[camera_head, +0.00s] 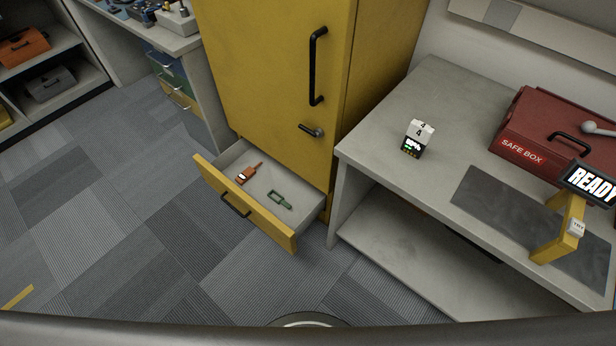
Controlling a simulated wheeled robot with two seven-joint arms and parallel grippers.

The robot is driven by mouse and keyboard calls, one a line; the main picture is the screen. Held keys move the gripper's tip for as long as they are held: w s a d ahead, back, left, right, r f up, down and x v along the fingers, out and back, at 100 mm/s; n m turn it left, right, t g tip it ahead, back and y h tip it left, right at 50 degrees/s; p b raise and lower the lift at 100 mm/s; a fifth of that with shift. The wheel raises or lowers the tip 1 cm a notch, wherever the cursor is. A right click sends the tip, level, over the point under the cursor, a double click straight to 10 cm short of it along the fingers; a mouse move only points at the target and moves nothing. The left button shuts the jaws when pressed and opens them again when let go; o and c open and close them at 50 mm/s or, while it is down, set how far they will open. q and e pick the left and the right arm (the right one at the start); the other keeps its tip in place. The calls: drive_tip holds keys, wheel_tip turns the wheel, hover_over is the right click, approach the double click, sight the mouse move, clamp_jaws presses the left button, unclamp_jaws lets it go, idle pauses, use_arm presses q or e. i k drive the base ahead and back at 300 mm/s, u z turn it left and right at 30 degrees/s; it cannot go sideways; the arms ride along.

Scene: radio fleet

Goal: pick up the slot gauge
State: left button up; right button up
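An open drawer (228,206) with a yellow front juts out from the bottom of the yellow cabinet (262,70). Two small tools lie apart inside it: an orange one (245,175) with a pale patch to the left, and a green one (280,200) with a frame-like body to the right. The green one looks most like a slot gauge, but at this size I cannot be sure which it is. Neither of my grippers is in view.
A grey bench (385,135) stands right of the drawer. It holds a small box marked 4 (418,138), a red safe box (522,128), a dark mat (490,197) and a yellow stand (553,240) with a READY display (590,184). The carpet (150,250) left of the drawer is clear.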

sight(283, 203)
drive_tip(key=z, duration=3.7)
drive_tip(key=k, duration=1.55)
drive_tip(key=u, duration=1.75)
